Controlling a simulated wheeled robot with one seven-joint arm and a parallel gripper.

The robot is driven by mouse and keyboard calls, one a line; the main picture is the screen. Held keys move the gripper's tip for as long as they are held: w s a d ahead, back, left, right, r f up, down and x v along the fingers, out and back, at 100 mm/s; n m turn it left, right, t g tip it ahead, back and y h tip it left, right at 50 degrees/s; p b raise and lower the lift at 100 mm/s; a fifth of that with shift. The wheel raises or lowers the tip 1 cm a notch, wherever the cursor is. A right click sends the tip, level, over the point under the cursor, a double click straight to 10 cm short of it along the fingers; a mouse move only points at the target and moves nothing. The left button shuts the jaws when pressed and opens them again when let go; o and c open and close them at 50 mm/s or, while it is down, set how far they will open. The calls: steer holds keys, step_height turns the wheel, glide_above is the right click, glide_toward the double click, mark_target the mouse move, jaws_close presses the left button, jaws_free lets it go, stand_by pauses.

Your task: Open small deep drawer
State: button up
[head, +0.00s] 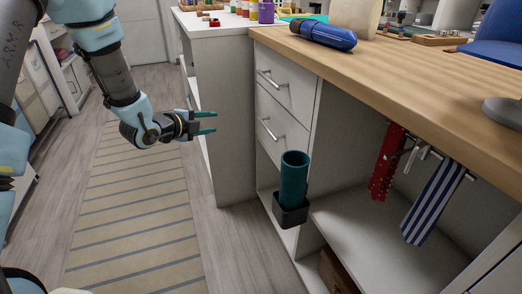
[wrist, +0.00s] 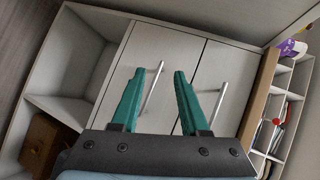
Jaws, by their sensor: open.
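Two white drawer fronts sit one above the other in the cabinet under the wooden worktop, and both look closed. The upper drawer (head: 290,88) and the lower drawer (head: 286,137) each have a silver bar handle. I cannot tell which one is the small deep drawer. My gripper (head: 212,122) is open and empty, apart from the fronts and to their left. In the wrist view, which is turned sideways, the gripper (wrist: 158,74) has its teal fingers in front of the drawers. The lower drawer's handle (wrist: 151,88) shows between the fingers, and the upper drawer's handle (wrist: 218,92) is right of them.
A teal cylinder (head: 294,180) in a black holder (head: 290,213) is on the cabinet's front below the drawers. The wooden worktop (head: 400,80) overhangs an open bay with a hanging striped towel (head: 432,202). Another white cabinet (head: 222,100) stands behind. The striped rug (head: 135,215) is clear.

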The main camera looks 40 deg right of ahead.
steer(key=s+d+f+m+g+h+b, duration=0.2)
steer(key=s+d+f+m+g, duration=0.15)
steer(key=s+d+m, duration=0.2)
steer(key=x, duration=1)
steer(key=shift+s+d+n, duration=0.35)
steer(key=shift+s+d, duration=0.05)
steer(key=shift+t, duration=0.25)
jaws_close()
stand_by(0.4)
